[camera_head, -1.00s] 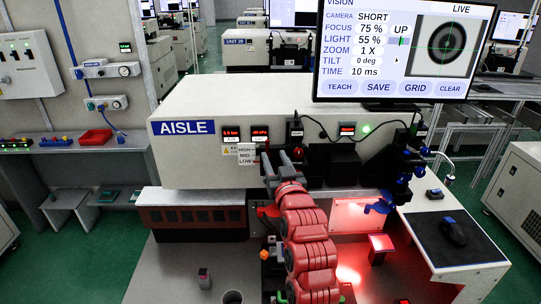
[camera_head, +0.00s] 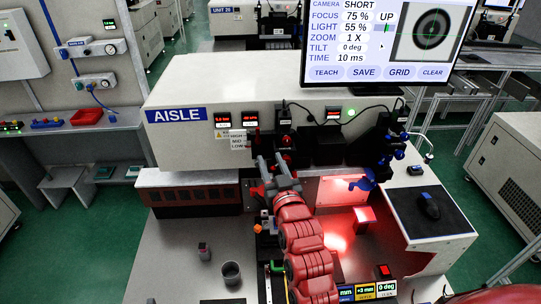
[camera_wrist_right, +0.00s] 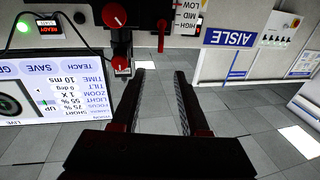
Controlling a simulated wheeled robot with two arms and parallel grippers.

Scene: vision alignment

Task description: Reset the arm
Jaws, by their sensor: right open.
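My red right arm reaches up from the bottom middle of the head view. Its grey right gripper (camera_head: 276,172) is in front of the AISLE machine (camera_head: 165,135), below the HIGH/MID/LOW level label (camera_head: 238,140). The two fingers are apart with nothing between them. The right wrist view, which is upside down, also shows the open fingers (camera_wrist_right: 164,85), with floor visible between them. A red-knobbed lever (camera_wrist_right: 118,62) shows close to the left finger there; contact cannot be told. My left gripper is not in view.
A monitor (camera_head: 382,40) showing the vision settings stands above the machine. A red-lit bay (camera_head: 345,190) and a mouse (camera_head: 429,206) on a dark pad lie to the right. A round cup (camera_head: 231,272) and a small block (camera_head: 204,251) stand on the grey worktop at left.

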